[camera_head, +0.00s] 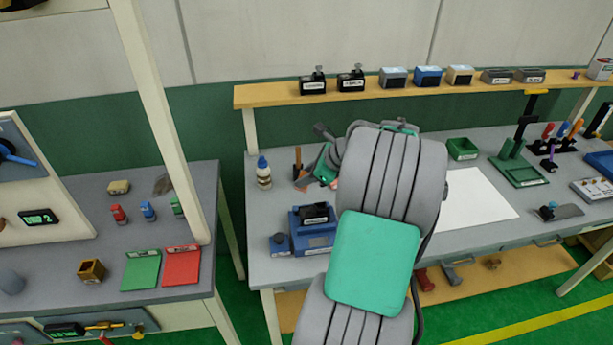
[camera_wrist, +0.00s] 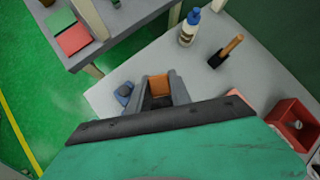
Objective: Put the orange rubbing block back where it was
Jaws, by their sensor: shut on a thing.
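The orange rubbing block (camera_wrist: 159,86) is between the dark grey fingers of my gripper (camera_wrist: 160,92) in the wrist view. My gripper is shut on it and holds it over the left part of the grey workbench (camera_wrist: 232,75). In the head view my gripper (camera_head: 303,180) is left of my arm, near the bottle and the brush; the block is too small there to make out surely. A blue holder (camera_head: 315,238) with a black labelled block stands at the bench's front left. My arm hides the bench middle.
A white bottle with a blue cap (camera_head: 263,172) and a wooden-handled brush (camera_wrist: 226,52) stand close by. A red bin (camera_wrist: 290,125) is at right in the wrist view. A shelf (camera_head: 290,94) carries several labelled blocks.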

